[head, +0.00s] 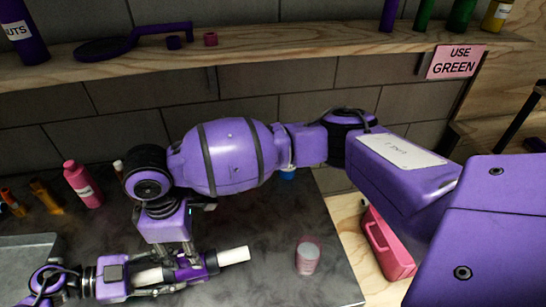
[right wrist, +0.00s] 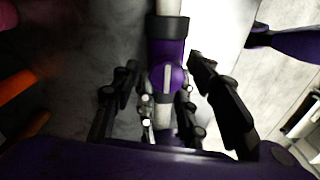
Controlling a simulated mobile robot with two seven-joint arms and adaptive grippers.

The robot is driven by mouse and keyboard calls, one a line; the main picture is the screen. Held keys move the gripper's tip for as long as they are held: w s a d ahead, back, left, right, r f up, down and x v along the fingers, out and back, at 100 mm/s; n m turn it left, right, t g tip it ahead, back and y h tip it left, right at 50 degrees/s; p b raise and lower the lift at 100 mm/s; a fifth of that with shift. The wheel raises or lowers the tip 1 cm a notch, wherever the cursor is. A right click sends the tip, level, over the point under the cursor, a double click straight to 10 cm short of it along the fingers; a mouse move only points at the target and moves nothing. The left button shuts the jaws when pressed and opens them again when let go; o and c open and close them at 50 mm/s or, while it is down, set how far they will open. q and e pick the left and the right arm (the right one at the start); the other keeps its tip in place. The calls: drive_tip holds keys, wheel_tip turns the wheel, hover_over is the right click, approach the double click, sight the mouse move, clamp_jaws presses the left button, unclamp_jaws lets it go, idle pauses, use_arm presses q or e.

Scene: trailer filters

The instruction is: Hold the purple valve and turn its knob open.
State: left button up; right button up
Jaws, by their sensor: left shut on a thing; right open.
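The purple valve (head: 211,263) lies roughly level low in the head view, with a white pipe end (head: 235,256) sticking out to the right. My left gripper (head: 168,275) comes in from the left and is shut on the valve. My right gripper (head: 177,250) points down just above the valve. In the right wrist view its open fingers stand on either side of the valve's purple body (right wrist: 176,77), where a pale narrow knob (right wrist: 166,78) shows lengthwise. I cannot tell whether they touch it. In the head view the knob is mostly hidden by the right gripper.
A pink translucent cup (head: 308,257) stands right of the valve on the dark worktop (head: 265,280). A pink bottle (head: 82,185) and orange items (head: 45,195) stand at the left, behind a grey tray (head: 28,250). A pink case (head: 385,245) sits at the right. A wooden shelf (head: 280,47) runs above.

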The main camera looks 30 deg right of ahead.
use_arm(q)
drive_tip(key=shift+a+f, duration=0.1)
drive_tip(key=shift+f, duration=0.1)
use_arm(e)
wheel_tip(320, 180, up, 12)
idle(0.4)
use_arm(q)
drive_tip(key=o, duration=1.5)
drive_tip(key=shift+r, duration=0.1)
